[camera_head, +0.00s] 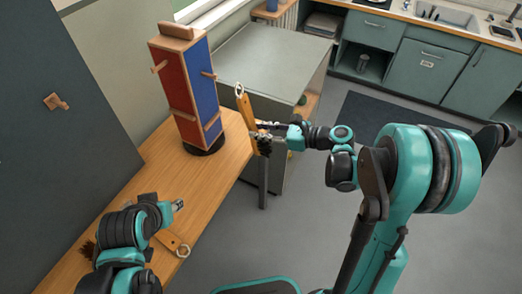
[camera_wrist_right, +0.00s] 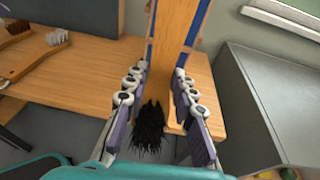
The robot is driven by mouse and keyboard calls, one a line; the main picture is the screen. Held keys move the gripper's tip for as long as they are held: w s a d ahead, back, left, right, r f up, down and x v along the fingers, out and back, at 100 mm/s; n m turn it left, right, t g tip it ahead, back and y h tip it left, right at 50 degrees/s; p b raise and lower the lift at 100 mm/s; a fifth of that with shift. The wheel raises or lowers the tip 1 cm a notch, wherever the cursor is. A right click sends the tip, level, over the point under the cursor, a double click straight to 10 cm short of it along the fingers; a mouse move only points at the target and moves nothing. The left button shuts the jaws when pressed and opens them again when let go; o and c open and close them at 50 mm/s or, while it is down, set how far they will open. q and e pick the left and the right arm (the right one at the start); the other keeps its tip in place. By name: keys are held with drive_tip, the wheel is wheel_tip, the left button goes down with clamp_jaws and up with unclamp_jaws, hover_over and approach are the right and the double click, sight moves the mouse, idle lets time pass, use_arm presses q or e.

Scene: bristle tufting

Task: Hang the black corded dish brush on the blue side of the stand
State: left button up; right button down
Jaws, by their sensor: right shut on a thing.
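The stand (camera_head: 180,85) is upright on the wooden table, with a red face to the left and a blue face (camera_head: 204,92) to the right. A wooden peg (camera_head: 208,75) sticks out high on the blue face. My right gripper (camera_head: 266,128) is shut on the black dish brush, to the right of the stand and apart from it. The brush's wooden handle (camera_head: 244,107) points up with a cord loop at its top; its black bristles (camera_head: 264,145) hang below. In the right wrist view the bristles (camera_wrist_right: 150,130) show between the fingers. My left gripper (camera_head: 178,205) is above the table; its opening is unclear.
The wooden table (camera_head: 218,160) has clear room in front of the stand. Another wooden-handled item (camera_head: 168,240) lies near the left arm, and a pale-bristled brush (camera_wrist_right: 52,42) shows in the right wrist view. A grey-topped cabinet (camera_head: 270,60) stands behind the held brush.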

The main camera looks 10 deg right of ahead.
drive_tip(key=shift+w+d+r+m+t, duration=0.4)
drive_tip(key=shift+d+r+t, duration=0.1)
drive_tip(key=shift+d+r, duration=0.15)
drive_tip(key=shift+w, duration=0.1)
drive_tip(key=b+x, duration=0.1)
drive_tip(key=x, duration=1)
drive_tip(key=shift+a+r, duration=0.15)
drive_tip(key=shift+r, duration=0.1)
drive_tip(key=shift+w, duration=0.1)
idle(0.4)
drive_tip(key=c, duration=1.2)
unclamp_jaws()
